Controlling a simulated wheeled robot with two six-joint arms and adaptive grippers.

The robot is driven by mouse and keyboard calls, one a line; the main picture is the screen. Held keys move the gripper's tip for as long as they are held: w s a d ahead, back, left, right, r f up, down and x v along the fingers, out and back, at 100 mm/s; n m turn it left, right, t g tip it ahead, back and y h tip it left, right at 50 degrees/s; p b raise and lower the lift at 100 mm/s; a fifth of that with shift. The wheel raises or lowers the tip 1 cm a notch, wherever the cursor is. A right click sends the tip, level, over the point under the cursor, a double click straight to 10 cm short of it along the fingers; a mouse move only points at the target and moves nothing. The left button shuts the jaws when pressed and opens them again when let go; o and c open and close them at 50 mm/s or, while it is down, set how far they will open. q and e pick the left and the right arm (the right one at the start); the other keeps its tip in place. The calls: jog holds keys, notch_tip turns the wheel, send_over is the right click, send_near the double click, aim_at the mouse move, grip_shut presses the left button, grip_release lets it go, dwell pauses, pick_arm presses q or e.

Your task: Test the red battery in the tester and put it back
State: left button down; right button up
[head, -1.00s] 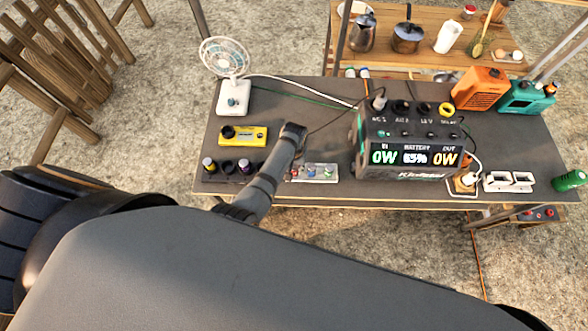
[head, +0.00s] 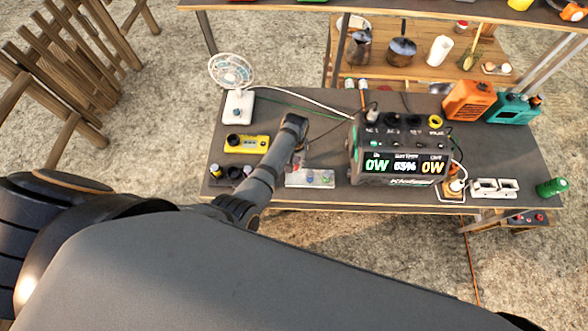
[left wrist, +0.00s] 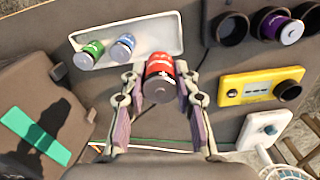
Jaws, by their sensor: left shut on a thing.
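My left gripper (left wrist: 157,95) is shut on the red battery (left wrist: 159,70), at the edge of the white tray (left wrist: 165,36). I cannot tell whether the battery is clear of the tray. A green battery (left wrist: 90,52) and a blue battery (left wrist: 122,46) lie in the tray. In the head view my left gripper (head: 299,160) hides most of the red battery behind the tray (head: 309,181). The yellow tester (left wrist: 240,88) with its dark round socket (left wrist: 289,90) lies left of the gripper in the head view (head: 240,144). My right gripper is not in view.
A dark holder (left wrist: 232,28) with round cups holds batteries, a purple one (left wrist: 290,34) among them. A small fan (head: 237,108) stands behind the tester. The power station (head: 400,182) stands right of the tray. Cables cross the table behind the gripper.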

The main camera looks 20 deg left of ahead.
pick_arm(q)
jog(key=shift+s+r, duration=0.45)
jog(key=shift+s, duration=0.15)
jog(key=shift+a, duration=0.1)
jog(key=shift+w+a+f, duration=0.15)
jog(key=shift+w, duration=0.05)
jog(key=w+a+b, duration=0.4)
jog(key=a+b, duration=0.1)
jog(key=a, duration=1)
jog(key=w+a+b, duration=0.4)
jog(key=a+b, duration=0.2)
jog(key=a, duration=0.8)
jog(key=shift+w+a, duration=0.15)
jog(key=shift+a, duration=0.25)
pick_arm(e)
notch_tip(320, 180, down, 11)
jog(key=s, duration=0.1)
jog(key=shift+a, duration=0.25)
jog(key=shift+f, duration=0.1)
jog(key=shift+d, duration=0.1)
